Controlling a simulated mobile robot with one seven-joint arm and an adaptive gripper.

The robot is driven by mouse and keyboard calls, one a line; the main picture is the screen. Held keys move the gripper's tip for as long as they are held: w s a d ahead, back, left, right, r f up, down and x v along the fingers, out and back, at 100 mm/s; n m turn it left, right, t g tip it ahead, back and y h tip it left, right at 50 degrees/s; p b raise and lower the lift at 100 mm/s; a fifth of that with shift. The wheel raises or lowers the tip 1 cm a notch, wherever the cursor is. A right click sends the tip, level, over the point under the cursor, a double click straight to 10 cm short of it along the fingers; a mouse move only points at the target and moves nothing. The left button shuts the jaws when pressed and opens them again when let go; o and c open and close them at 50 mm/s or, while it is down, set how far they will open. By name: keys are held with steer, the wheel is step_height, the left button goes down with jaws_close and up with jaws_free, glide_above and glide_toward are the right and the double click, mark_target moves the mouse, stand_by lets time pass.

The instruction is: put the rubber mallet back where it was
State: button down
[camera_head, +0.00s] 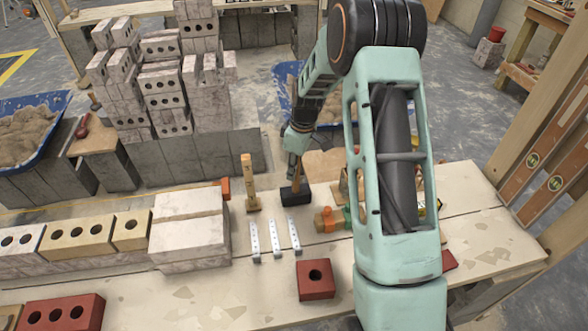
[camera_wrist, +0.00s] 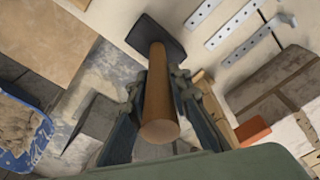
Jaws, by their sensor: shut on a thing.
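I cannot tell whether the head touches the bench top. My gripper (camera_head: 296,164) is above the head, around the handle. In the wrist view, the round handle (camera_wrist: 159,105) points toward the camera between the fingers of my gripper (camera_wrist: 160,88), which are shut on it. The dark head (camera_wrist: 150,30) shows beyond, over the pale surface.
Left of the mallet stands an upright wooden-handled tool (camera_head: 250,185). In front lie three perforated metal strips (camera_head: 275,237). An orange-and-green item (camera_head: 327,220) is to the right, partly hidden by my arm. A red brick (camera_head: 316,279) and pale blocks (camera_head: 188,230) are nearer.

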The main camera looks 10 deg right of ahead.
steer(key=shift+f+b, duration=0.3)
steer(key=shift+f, duration=0.05)
steer(key=c, duration=1.7)
jaws_free()
